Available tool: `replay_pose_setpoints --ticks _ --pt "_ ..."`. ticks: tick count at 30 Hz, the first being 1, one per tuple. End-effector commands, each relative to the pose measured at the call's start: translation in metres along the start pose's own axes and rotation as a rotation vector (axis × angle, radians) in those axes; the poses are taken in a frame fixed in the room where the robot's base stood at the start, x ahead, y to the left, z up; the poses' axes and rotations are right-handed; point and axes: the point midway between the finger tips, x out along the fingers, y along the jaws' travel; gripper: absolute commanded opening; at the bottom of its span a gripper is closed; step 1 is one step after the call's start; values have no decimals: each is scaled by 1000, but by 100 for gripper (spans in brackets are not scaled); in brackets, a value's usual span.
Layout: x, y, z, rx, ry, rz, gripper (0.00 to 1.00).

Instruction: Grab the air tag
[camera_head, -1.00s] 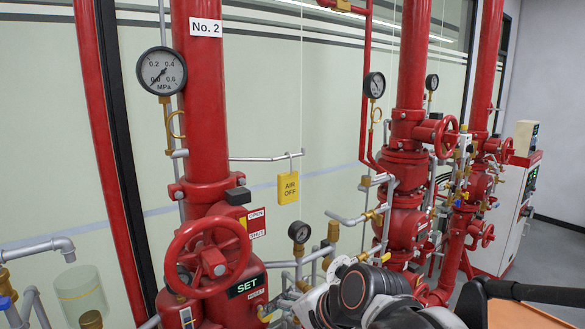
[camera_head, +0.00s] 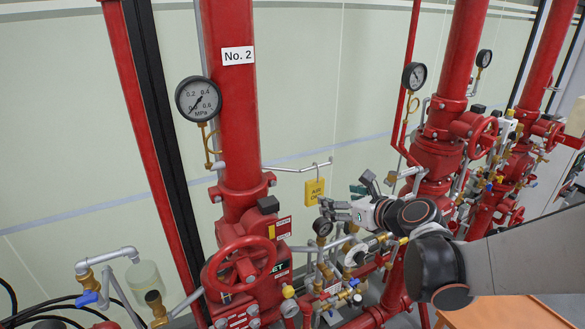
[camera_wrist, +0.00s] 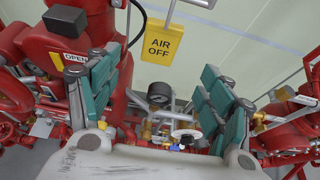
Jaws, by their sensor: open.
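The air tag is a yellow plate (camera_head: 314,191) lettered "AIR OFF". It hangs by a hook from a thin grey horizontal rod (camera_head: 297,168), right of the red "No. 2" pipe. In the wrist view the tag (camera_wrist: 162,42) is upright, ahead of and above the space between my fingers. My gripper (camera_head: 345,196) is to the right of the tag in the head view, apart from it. In the wrist view my gripper (camera_wrist: 160,92) has its teal-padded fingers spread wide, with nothing held between them.
The red "No. 2" pipe (camera_head: 228,100) and its handwheel (camera_head: 240,265) stand left of the tag. A small gauge (camera_wrist: 159,94) and brass fittings lie below it. More red valves (camera_head: 437,150) stand to the right. The pale wall behind the tag is clear.

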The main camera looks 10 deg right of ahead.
Motion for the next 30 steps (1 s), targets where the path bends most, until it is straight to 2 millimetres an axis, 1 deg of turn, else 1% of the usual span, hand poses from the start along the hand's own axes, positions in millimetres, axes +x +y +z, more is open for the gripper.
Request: replay_pose_setpoints --ticks 2,9,12,15,20,30 --pt "8 -1 0 10 -2 0 73" --pt "54 0 -2 8 -3 1 73" --pt "69 0 -2 6 -2 1 73" --pt "79 0 -1 8 -2 0 73" --pt "87 -1 0 7 -2 -1 73" --pt "130 0 1 6 -2 0 73"
